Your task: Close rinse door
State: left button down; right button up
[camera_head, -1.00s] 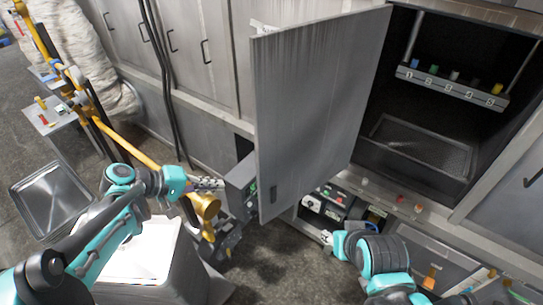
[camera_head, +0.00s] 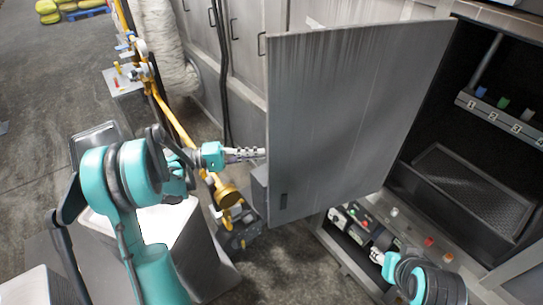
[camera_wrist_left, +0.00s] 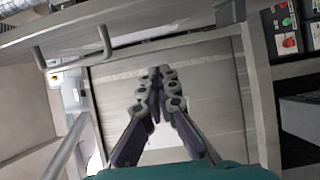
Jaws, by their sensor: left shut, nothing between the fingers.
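The rinse door is a large grey metal panel (camera_head: 350,120). It stands open in the head view, swung out to the left of a dark rinse chamber (camera_head: 470,170). My right gripper (camera_head: 376,256) is below the door at lower right, too small to judge.
Numbered slots with coloured items (camera_head: 505,110) hang inside the chamber. A control panel with buttons (camera_head: 358,219) sits below the door. A yellow pipe (camera_head: 172,110) and a pale bin (camera_head: 200,245) stand on the left. Dark floor (camera_head: 285,255) lies open below the door.

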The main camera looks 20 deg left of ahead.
aim_at(289, 162)
pick_arm(q)
jog(key=shift+d+b, duration=1.2)
jog(key=shift+d, duration=3.85)
jog(key=shift+s, duration=0.1)
